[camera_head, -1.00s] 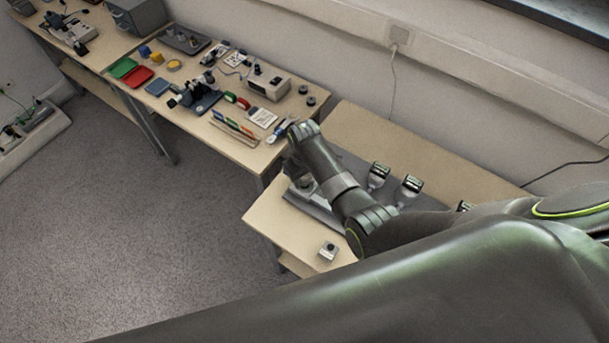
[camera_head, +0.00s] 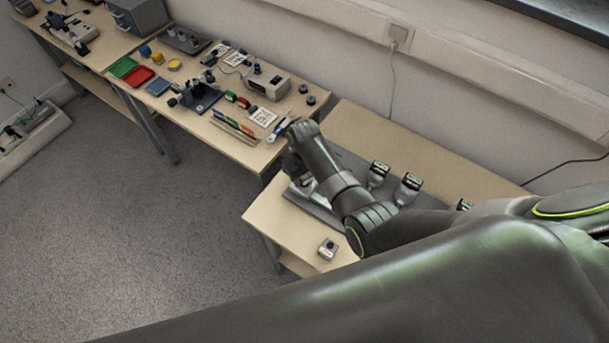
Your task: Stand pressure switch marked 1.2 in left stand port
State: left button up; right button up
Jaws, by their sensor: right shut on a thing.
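My right gripper (camera_head: 296,170) points down over the left end of a dark grey stand (camera_head: 322,212) on the near wooden table. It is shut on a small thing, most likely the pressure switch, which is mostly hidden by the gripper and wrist. A pale metallic piece (camera_head: 307,183) shows just beside the fingers. Two devices with black tops and pale bodies (camera_head: 377,174) (camera_head: 407,188) stand upright farther right along the stand. A third black top (camera_head: 464,205) shows partly behind my arm. The left port is hidden, and the 1.2 marking cannot be read. My left gripper is not in view.
A small grey box with a dark knob (camera_head: 327,249) sits at the near table's front edge. The wall runs behind.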

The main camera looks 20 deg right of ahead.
jog(key=shift+s+f, duration=0.65)
jog(key=shift+f, duration=0.15)
jog(key=o, duration=1.2)
jog(key=shift+c, duration=0.2)
jog(key=shift+w+a+r, duration=0.1)
jog(key=shift+w+r, duration=0.15)
jog(key=shift+r, duration=0.3)
notch_tip(320, 180, up, 18)
jog(key=shift+w+d, duration=0.15)
jog(key=shift+d, duration=0.25)
jog(key=shift+f, duration=0.15)
